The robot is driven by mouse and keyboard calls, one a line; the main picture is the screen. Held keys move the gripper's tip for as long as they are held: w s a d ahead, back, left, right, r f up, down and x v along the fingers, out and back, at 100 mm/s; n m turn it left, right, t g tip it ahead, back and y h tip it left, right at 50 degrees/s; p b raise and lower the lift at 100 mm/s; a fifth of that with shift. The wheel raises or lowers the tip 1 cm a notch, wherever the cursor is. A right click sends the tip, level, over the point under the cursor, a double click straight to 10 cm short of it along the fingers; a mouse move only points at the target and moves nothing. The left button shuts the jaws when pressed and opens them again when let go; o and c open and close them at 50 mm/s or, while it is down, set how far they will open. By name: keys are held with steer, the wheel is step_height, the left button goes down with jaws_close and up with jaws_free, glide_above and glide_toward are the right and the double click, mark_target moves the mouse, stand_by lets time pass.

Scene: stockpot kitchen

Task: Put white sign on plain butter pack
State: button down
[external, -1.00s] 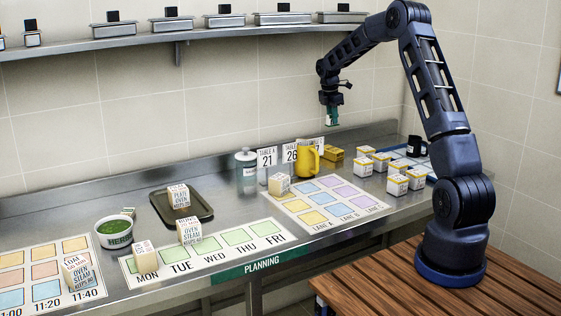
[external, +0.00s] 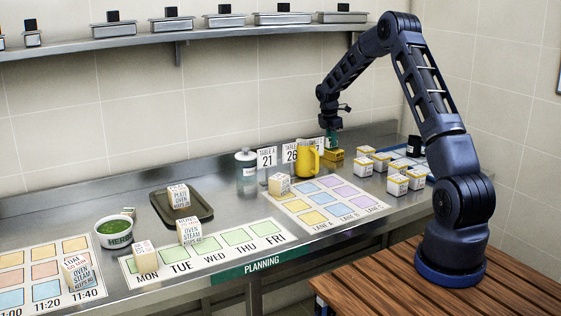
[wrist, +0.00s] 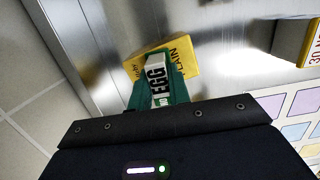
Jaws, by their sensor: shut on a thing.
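My gripper (external: 331,143) is at the back right of the counter. In the wrist view its green fingers (wrist: 159,92) are shut on a small white sign (wrist: 156,75) with black EGG lettering. The plain butter pack (wrist: 186,58) is yellow, with PLAIN printed on it, and lies directly below the sign. In the external view a yellow pack (external: 334,155) lies on the counter just under the fingers. I cannot tell whether the sign touches the pack. The fingers and sign hide part of the pack's top.
A yellow jug (external: 308,158) stands just left of my gripper, with a table number card (external: 290,153) beside it. Several white and yellow cubes (external: 381,161) stand to the right. A lane mat (external: 318,199) lies in front. The back wall is close behind.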

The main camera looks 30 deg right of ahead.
mark_target(328, 138)
steer(key=shift+f, duration=0.15)
steer(key=c, duration=1.3)
jaws_free()
step_height(328, 138, up, 12)
steer(key=a, duration=0.2)
steer(key=s+a+r+m+t, duration=0.1)
steer(key=s+a+r+m, duration=0.35)
steer(key=s+r, duration=0.6)
steer(key=s+a+r+m+t, duration=0.1)
steer(key=s+a+r+m, duration=0.35)
steer(key=s+r, duration=0.6)
steer(key=s+a+f+m+t, duration=0.1)
steer(key=s+a+m, duration=0.1)
steer(key=s, duration=0.9)
steer(key=s+a+f+m+y, duration=0.1)
steer(key=s+m, duration=0.3)
steer(key=s, duration=0.7)
steer(key=s+a+f+m+t, duration=0.1)
steer(key=s+a+f+m, duration=0.1)
steer(key=s, duration=1)
steer(key=shift+a+f+m+t+y, duration=0.3)
steer(key=shift+a+f+m+y, duration=0.1)
steer(key=shift+a+m, duration=0.15)
